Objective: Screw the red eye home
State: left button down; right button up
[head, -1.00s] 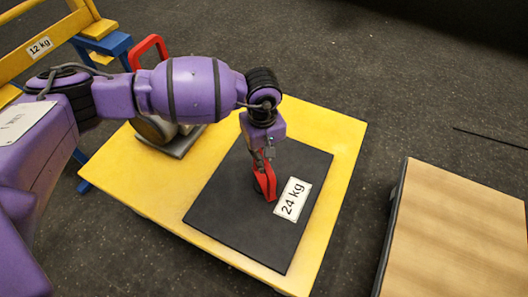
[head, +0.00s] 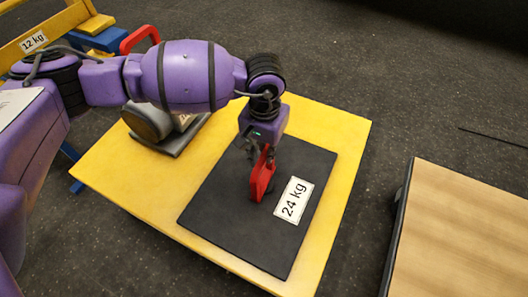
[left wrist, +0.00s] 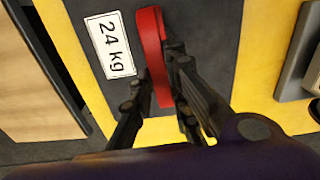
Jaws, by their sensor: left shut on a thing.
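The red eye (head: 262,176) stands upright on the black plate (head: 225,205) marked 24 kg, which lies on the yellow platform. My left gripper (head: 258,160) comes down on it from above and is shut on its upper part. In the left wrist view the red eye (left wrist: 151,45) sits between the two dark fingers (left wrist: 158,75). The eye's foot is mostly hidden, so I cannot tell how far it is screwed in. My right gripper is in neither view.
The yellow platform (head: 130,205) has bare room around the plate. A grey part (head: 150,122) and a red handle (head: 140,38) are behind my left arm. A wood-topped table (head: 465,230) stands at the right, across a floor gap. A yellow frame (head: 35,20) marked 12 kg is at the far left.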

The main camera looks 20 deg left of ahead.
pick_arm(q)
jog(key=shift+r+m, duration=0.1)
jog(key=shift+m, duration=0.3)
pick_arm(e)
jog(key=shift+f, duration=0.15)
pick_arm(q)
jog(key=shift+w, duration=0.1)
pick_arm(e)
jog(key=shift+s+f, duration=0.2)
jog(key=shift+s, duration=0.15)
pick_arm(q)
jog(key=c, duration=1.7)
grip_release()
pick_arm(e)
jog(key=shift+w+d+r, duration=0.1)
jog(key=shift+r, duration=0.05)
pick_arm(q)
notch_tip(320, 180, up, 12)
